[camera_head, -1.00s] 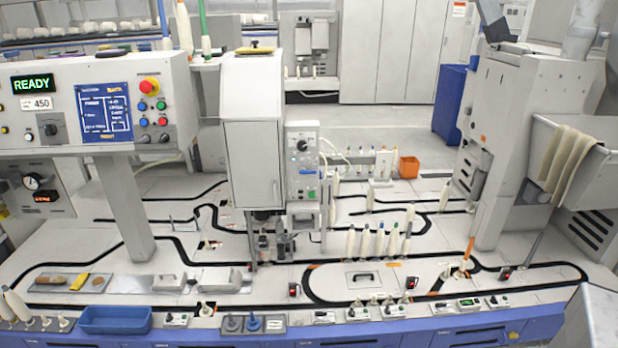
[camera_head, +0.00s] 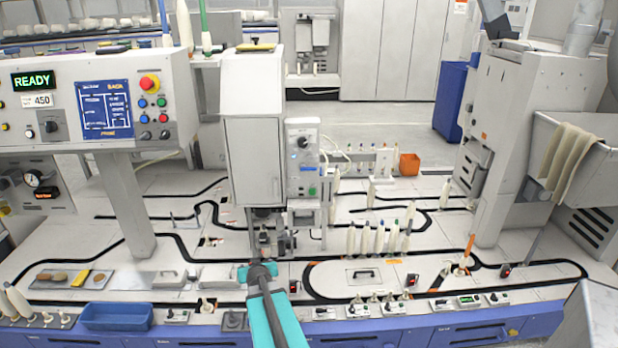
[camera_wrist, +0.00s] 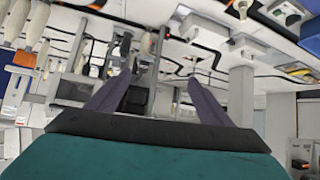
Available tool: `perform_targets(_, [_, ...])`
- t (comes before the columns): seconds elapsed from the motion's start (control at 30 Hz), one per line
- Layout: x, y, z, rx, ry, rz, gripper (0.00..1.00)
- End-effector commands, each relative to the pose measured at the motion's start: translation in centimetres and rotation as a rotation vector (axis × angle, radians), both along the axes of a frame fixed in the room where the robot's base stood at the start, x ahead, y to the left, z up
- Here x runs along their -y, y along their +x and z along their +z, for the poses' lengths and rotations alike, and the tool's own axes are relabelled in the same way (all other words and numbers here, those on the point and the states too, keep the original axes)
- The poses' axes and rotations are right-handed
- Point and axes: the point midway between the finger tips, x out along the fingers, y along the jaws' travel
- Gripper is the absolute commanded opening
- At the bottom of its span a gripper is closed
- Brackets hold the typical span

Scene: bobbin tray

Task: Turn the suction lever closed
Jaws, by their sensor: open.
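My gripper (camera_head: 258,268) is at the front of the central white machine column (camera_head: 253,150), just below its metal mechanism (camera_head: 266,238). In the wrist view its two dark fingers (camera_wrist: 158,80) are spread wide, with nothing held between them. The wrist view appears turned over. A dark block and metal posts of the mechanism (camera_wrist: 148,62) show beyond and between the fingers, apart from them as far as I can tell. I cannot single out the suction lever in either view; my gripper and arm cover part of the mechanism's foot.
A row of cream bobbins (camera_head: 365,240) stands right of my gripper. A blue bin (camera_head: 116,317) is at the front left. The control panel (camera_head: 90,105) overhangs the left side. A grey machine (camera_head: 520,130) stands at right. Open deck lies inside the front track loop (camera_head: 340,280).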

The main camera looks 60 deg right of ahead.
Motion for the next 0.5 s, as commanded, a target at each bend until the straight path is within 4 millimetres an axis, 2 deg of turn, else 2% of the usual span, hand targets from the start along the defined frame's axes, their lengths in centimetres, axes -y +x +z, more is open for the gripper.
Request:
perform_targets(0.03, [2.6,-0.4,2.1,0.045,-0.036,-0.027,0.73])
perform_targets(0.1, [5.8,-1.0,5.0,0.108,-0.089,-0.059,0.73])
perform_targets(0.3, [14.2,-4.3,13.8,0.271,-0.25,-0.144,0.73])
perform_targets(0.5, [19.5,-7.9,21.1,0.394,-0.388,-0.185,0.73])
